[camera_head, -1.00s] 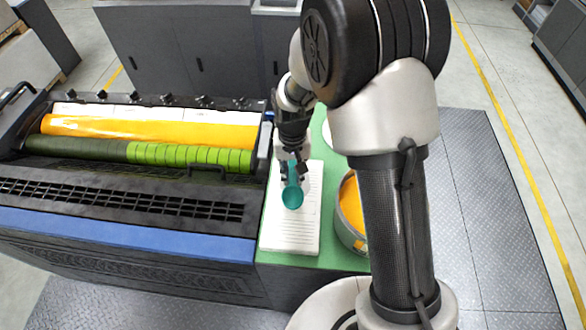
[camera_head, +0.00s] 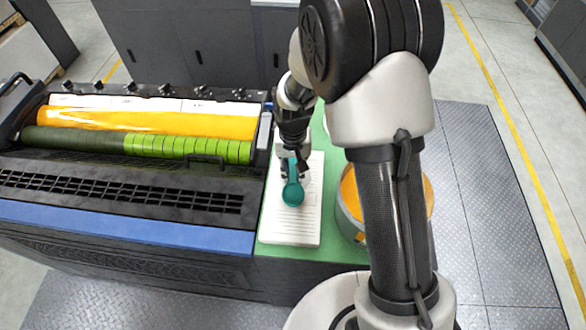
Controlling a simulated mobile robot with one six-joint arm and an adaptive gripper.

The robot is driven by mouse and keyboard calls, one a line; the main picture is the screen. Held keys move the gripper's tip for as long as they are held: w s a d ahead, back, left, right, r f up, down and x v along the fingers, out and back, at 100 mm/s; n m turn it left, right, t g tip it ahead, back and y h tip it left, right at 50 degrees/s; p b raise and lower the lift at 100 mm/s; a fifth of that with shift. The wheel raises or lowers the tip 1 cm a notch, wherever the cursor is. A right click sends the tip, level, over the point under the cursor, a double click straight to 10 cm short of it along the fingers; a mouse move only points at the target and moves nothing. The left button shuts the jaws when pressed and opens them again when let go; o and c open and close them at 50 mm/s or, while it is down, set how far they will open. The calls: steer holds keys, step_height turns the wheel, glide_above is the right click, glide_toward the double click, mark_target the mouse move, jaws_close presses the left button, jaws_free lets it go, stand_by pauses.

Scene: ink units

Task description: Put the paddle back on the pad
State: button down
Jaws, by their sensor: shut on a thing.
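A teal paddle (camera_head: 293,193) with a round, spoon-like end shows over the white pad (camera_head: 290,232). My gripper (camera_head: 291,170) is shut on the paddle's handle, with the round end toward the camera. The pad is a thick block of lined paper on the green top (camera_head: 266,248). The paddle is over the middle of the pad; I cannot tell whether it touches the paper. My gripper and wrist hide part of the pad's far end.
A tin of orange ink (camera_head: 349,200) stands right of the pad, partly behind my arm. The ink unit with orange (camera_head: 150,122) and green (camera_head: 185,148) rollers lies to the left. A small handle (camera_head: 207,160) sits on its near side.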

steer(key=shift+f, duration=0.25)
steer(key=c, duration=1.4)
jaws_free()
steer(key=shift+o, duration=0.2)
